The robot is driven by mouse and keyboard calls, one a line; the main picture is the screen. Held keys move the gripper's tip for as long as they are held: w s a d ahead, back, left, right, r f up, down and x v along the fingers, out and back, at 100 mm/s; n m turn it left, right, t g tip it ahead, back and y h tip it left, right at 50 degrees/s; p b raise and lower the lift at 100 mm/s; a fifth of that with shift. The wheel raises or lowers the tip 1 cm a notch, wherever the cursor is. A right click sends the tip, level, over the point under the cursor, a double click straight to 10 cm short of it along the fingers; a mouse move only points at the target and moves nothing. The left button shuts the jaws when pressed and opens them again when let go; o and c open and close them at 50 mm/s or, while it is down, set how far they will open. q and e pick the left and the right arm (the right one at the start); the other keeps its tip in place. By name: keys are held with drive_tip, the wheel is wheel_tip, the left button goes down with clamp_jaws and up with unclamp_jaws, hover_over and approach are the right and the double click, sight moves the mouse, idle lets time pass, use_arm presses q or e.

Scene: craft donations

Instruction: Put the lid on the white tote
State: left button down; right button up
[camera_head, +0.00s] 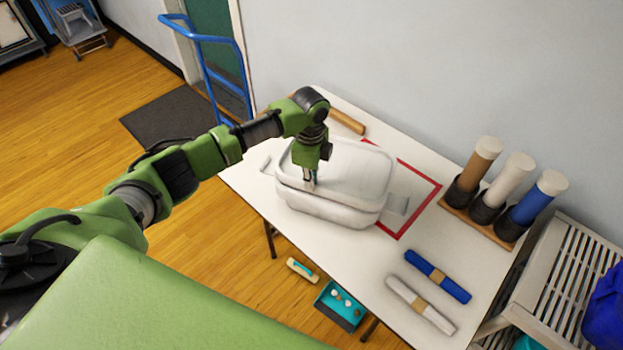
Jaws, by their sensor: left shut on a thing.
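The white tote (328,213) stands on the white table, partly over a red outline (417,175). The white lid (352,165) lies over the tote's top, and its front edge runs just above the tote's wall. I cannot tell whether it is pressed fully down all round. My left gripper (310,180) points down at the lid's near left part and is shut on the lid; its fingertips are small and partly hidden. Grey latch flaps stick out at the tote's left and right ends. My right gripper is not in view.
Tan, white and blue rolls stand in dark cups (485,212) at the table's right. A blue roll (437,276) and a white roll (420,304) lie in front. A brown roll (347,122) lies behind the tote. A slatted shelf (560,290) stands right; a blue hand truck (207,60) stands behind.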

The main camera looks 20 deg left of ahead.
use_arm(q)
drive_tip(key=shift+s+f+p, duration=0.35)
drive_tip(key=shift+s+p, duration=0.15)
drive_tip(key=shift+s, duration=0.2)
drive_tip(key=shift+s+a, duration=0.1)
drive_tip(key=shift+s+f, duration=0.15)
drive_tip(key=shift+f, duration=0.05)
drive_tip(key=shift+s+f, duration=0.2)
idle(0.3)
drive_tip(key=c, duration=2.1)
unclamp_jaws()
drive_tip(key=shift+c, duration=0.2)
drive_tip(key=shift+f, duration=0.1)
wheel_tip(320, 180, up, 12)
drive_tip(key=shift+w+r+p, duration=0.2)
drive_tip(key=shift+p, duration=0.1)
